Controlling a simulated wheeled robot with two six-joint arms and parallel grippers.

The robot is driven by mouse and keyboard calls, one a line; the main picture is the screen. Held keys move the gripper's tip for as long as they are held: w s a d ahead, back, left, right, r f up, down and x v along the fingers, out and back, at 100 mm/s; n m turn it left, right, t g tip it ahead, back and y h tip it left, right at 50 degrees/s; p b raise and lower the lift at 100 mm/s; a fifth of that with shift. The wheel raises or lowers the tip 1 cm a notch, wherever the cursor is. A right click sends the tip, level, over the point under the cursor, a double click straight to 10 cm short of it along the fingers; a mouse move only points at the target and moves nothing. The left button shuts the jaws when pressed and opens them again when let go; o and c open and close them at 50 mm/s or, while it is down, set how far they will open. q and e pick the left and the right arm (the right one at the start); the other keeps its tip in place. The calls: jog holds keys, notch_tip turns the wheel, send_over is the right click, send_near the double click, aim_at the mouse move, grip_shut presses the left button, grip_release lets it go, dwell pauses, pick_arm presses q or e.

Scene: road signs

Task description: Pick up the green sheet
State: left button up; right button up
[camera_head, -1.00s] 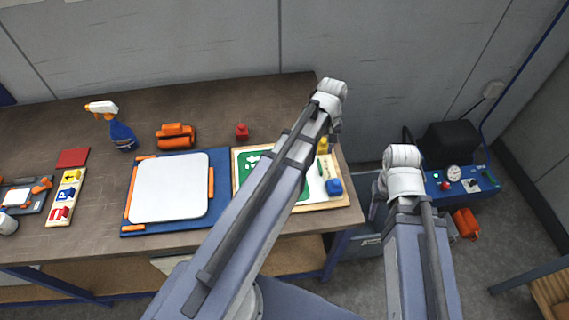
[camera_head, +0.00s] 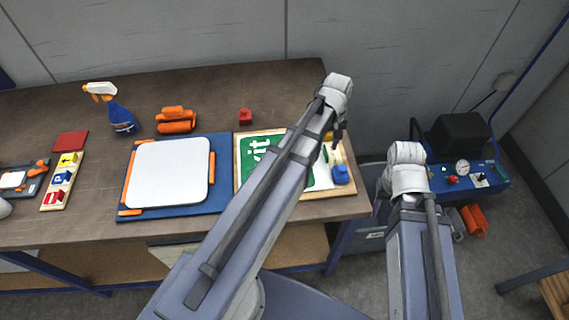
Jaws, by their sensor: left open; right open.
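The green sheet (camera_head: 254,158) with white lettering lies on a white, wood-framed board (camera_head: 349,187) at the table's right end. My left arm crosses in front of it and hides its middle and right part. My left gripper (camera_head: 338,131) is at the far end of that arm, over the board's right side; little of it shows and it appears empty. My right gripper is at the end of my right arm (camera_head: 406,156), right of the table; its fingers are hidden. Neither gripper is seen touching the sheet.
A blue board with a white plate (camera_head: 168,174) lies left of the sheet. A red block (camera_head: 245,116), orange clamps (camera_head: 175,121) and a spray bottle (camera_head: 122,120) stand behind. A blue bottle (camera_head: 341,174) sits on the framed board. A compressor (camera_head: 462,165) stands right of the table.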

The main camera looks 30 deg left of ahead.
pick_arm(q)
notch_tip(320, 180, down, 3)
jog(key=shift+r+b, duration=0.1)
jog(key=shift+b, duration=0.8)
pick_arm(e)
notch_tip(320, 180, down, 3)
jog(key=shift+r, duration=0.15)
pick_arm(q)
jog(key=shift+r, duration=0.1)
jog(key=shift+c, duration=0.3)
grip_shut()
